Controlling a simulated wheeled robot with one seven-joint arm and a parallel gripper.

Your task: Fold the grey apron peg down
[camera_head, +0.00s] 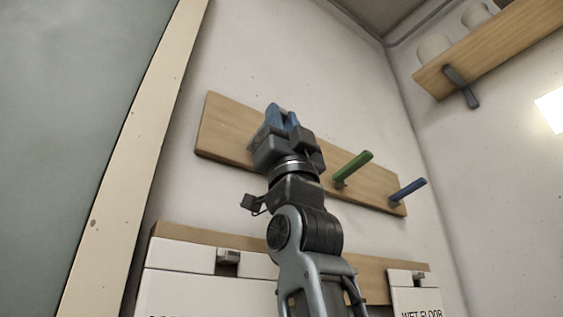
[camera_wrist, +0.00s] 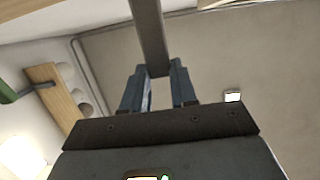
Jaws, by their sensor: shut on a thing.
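The grey apron peg (camera_wrist: 150,35) shows in the wrist view as a long grey bar running from the top edge down to my fingertips. My gripper (camera_wrist: 158,88) is shut on its end, one blue finger on each side. In the head view my gripper (camera_head: 283,117) is in front of the left part of the wooden peg board (camera_head: 215,128), and the grey peg is hidden behind it there. Where the peg joins the board is out of sight in both views.
A green peg (camera_head: 352,166) and a blue peg (camera_head: 408,190) stick out of the board to the right of my gripper. A wooden shelf (camera_head: 500,45) with pale pots is at upper right. White signs (camera_head: 180,256) hang on a lower rail.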

